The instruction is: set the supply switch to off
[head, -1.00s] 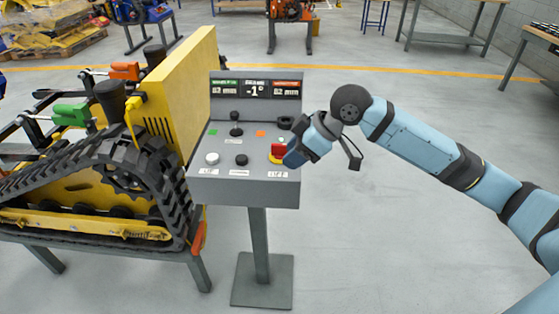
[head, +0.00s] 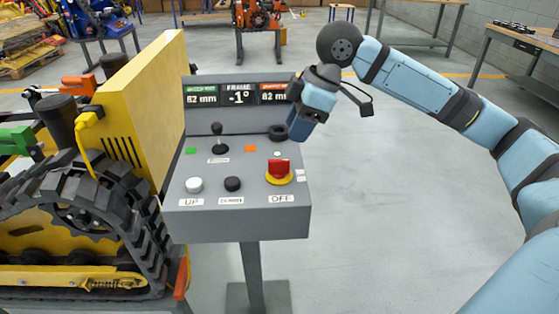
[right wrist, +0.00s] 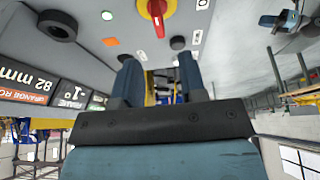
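The supply switch (head: 279,170) is a red rotary handle on a round yellow base, at the right front of the grey control console. A label reading OFF (head: 281,198) sits below it. In the head view the red handle points front to back. The switch (right wrist: 155,11) also shows at the top of the right wrist view. My right gripper (head: 297,131) is above the console's right edge, behind the switch and apart from it. In the right wrist view its two fingers (right wrist: 157,66) are spread with nothing held between them. My left gripper is not in view.
The console (head: 235,226) also carries a white button (head: 194,185), a black button (head: 232,184), a small joystick (head: 217,139) and a display (head: 238,95). A yellow tracked carrier (head: 148,110) stands close on the left. The floor (head: 400,200) to the right is clear.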

